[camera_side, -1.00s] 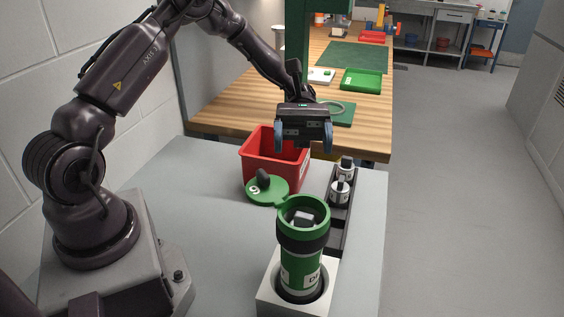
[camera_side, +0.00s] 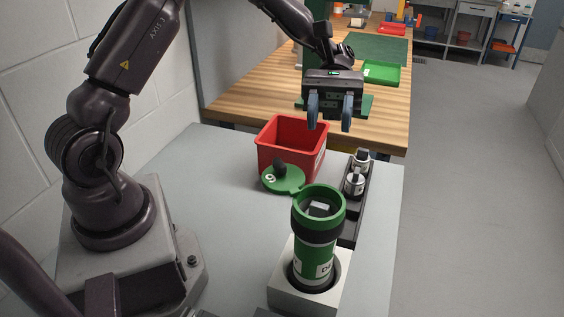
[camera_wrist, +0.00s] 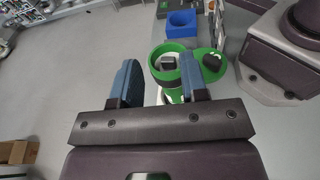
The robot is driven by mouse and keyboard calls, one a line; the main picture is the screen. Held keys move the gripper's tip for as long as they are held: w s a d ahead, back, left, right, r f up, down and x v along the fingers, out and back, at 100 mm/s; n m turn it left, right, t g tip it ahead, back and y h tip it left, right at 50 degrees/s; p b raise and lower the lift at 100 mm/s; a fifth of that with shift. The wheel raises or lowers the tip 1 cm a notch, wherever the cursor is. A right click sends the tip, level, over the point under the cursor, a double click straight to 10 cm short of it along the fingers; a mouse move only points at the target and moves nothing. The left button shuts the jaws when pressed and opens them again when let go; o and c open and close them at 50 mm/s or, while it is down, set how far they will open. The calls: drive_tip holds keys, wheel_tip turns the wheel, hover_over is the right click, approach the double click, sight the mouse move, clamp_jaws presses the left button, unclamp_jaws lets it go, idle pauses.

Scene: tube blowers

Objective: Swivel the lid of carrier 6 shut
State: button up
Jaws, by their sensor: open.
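Carrier 6 (camera_side: 316,228) is a green tube with a dark band, standing upright in a pale block (camera_side: 290,290). Its mouth is open, with a pale and dark item inside. Its round green lid (camera_side: 290,184), marked with a digit and bearing a dark knob (camera_side: 279,166), is swung out to the left of the mouth. In the wrist view the carrier (camera_wrist: 158,75) shows between my fingers and the lid (camera_wrist: 204,72) lies to the right. My gripper (camera_side: 330,126) is open and empty, above and behind the carrier and lid, touching neither.
A red bin (camera_side: 281,153) stands just behind the lid. A dark rack (camera_side: 349,232) with metal pieces (camera_side: 354,184) runs to the right of the carrier. A wooden bench (camera_side: 250,100) lies behind. The wrist view also shows a blue bin (camera_wrist: 181,24). The grey tabletop at left is clear.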

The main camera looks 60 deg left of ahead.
drive_tip(key=s+d+r+t+y, duration=0.1)
drive_tip(key=s+d+r+y, duration=0.3)
drive_tip(key=r, duration=0.1)
wheel_tip(320, 180, up, 3)
drive_tip(key=n+t+y, duration=0.8)
drive_tip(key=t+y, duration=0.1)
hover_over(282, 164)
wheel_tip(282, 164, down, 13)
drive_tip(key=shift+r, duration=0.15)
clamp_jaws()
